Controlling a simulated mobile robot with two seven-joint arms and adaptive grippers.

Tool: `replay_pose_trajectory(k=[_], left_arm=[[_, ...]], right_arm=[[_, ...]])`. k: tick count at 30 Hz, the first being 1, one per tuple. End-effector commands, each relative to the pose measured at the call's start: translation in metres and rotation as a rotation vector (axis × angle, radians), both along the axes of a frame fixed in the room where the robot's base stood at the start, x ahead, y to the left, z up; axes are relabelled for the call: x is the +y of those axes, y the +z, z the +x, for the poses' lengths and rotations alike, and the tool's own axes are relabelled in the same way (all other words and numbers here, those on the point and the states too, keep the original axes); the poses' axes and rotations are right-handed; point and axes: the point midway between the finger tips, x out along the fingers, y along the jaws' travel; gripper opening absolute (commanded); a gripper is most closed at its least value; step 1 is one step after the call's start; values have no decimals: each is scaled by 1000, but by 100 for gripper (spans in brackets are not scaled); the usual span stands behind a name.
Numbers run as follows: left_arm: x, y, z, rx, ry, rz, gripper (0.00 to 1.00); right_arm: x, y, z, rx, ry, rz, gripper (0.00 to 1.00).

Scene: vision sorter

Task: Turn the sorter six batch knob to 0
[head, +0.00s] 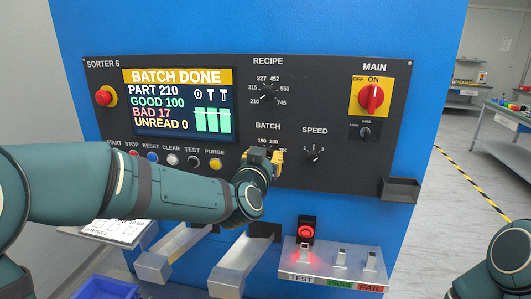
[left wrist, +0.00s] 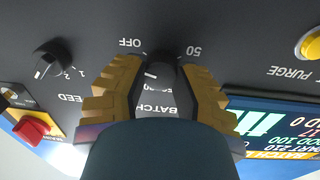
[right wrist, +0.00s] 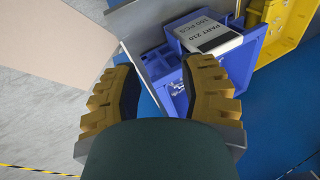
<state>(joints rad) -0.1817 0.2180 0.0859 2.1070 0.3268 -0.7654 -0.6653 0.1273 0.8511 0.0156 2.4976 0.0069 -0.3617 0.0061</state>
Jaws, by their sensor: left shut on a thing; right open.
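The batch knob (left wrist: 164,76) is a dark knob on the black panel of sorter six, below the BATCH label (head: 268,126) in the head view. My left gripper (head: 263,162) is shut on it and hides most of it there. In the left wrist view, where the lettering is upside down, the yellow fingers (left wrist: 160,74) sit on either side of the knob, near the marks OFF (left wrist: 130,42) and 50 (left wrist: 193,50). A small pale mark shows by the knob, but I cannot tell its setting. My right gripper (right wrist: 165,95) is open and empty.
The recipe knob (head: 267,93), speed knob (head: 315,155) and red main switch (head: 372,97) are close by on the panel. A row of buttons (head: 173,159) lies left of my left gripper. Blue bins (right wrist: 170,70) are below my right gripper.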

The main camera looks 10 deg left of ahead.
Motion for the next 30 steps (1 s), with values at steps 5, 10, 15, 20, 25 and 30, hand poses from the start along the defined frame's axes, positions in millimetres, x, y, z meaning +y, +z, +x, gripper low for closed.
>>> replay_pose_trajectory(k=[5, 10, 15, 20, 25, 30], left_arm=[[1, 9, 1, -15, 5, 139, 0], [1, 9, 1, -16, 6, 245, 0], [1, 8, 1, -15, 7, 316, 0], [1, 8, 1, -16, 7, 353, 0], [1, 8, 1, -15, 6, 368, 0], [1, 7, 1, -16, 6, 369, 0]], right_arm=[[-1, 10, 3, -7, -5, -2, 42], [-1, 16, 5, -11, -9, -2, 42], [-1, 20, 6, -15, -11, -4, 42], [-1, 21, 7, -17, -12, -4, 42], [-1, 22, 7, -16, -13, -4, 42], [-1, 21, 7, -16, -13, -4, 42]])
